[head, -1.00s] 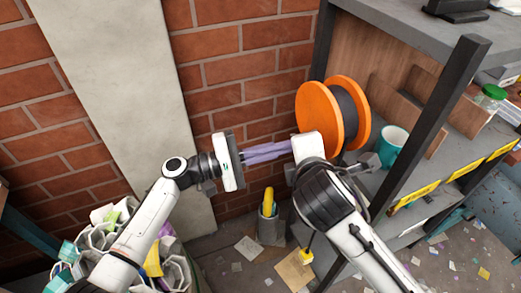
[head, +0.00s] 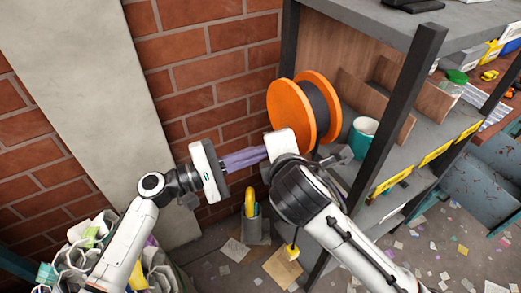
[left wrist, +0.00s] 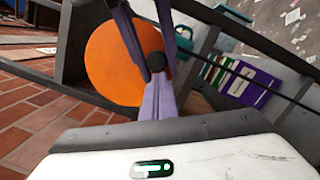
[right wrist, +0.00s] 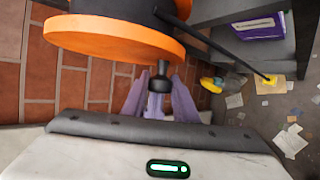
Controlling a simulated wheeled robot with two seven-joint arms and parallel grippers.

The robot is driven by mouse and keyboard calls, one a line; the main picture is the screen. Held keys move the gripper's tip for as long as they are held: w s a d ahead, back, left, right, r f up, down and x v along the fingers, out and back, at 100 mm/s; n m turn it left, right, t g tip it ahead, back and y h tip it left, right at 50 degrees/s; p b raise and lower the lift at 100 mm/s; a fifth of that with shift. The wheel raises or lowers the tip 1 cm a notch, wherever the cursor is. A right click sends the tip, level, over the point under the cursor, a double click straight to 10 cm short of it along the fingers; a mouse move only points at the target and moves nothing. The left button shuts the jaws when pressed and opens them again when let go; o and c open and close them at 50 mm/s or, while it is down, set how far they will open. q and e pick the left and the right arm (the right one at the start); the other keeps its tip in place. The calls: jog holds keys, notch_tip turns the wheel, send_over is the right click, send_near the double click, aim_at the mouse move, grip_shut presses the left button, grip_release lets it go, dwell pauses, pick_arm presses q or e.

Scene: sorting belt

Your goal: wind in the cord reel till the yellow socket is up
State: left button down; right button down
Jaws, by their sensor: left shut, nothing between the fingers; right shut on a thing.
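The cord reel (head: 292,115), an orange-flanged drum with dark cord, is mounted by the shelf's end post. It also shows in the left wrist view (left wrist: 105,65) and the right wrist view (right wrist: 115,38). The yellow socket (head: 293,252) hangs low on the dark cord, over floor paper; the right wrist view also shows it (right wrist: 269,79). My right gripper (right wrist: 160,82) is shut on the dark crank knob (right wrist: 163,67) at the reel's face; the head view hides its fingertips behind its white palm. My left gripper (head: 260,154) is shut and empty, its fingertips close by.
A teal mug (head: 362,135) stands on the shelf (head: 425,135) right of the reel. A grey holder with a yellow item (head: 251,212) is below. A bin of scraps (head: 75,258) is at lower left. Brick wall lies behind; papers litter the floor.

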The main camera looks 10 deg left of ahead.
jog(key=c, duration=1.4)
grip_release()
jog(key=shift+w, duration=0.1)
jog(key=shift+c, duration=0.2)
pick_arm(q)
jog(key=shift+s+d+r, duration=0.3)
jog(key=shift+s+d, duration=0.05)
jog(key=shift+d, duration=0.1)
pick_arm(e)
jog(key=shift+d, duration=0.1)
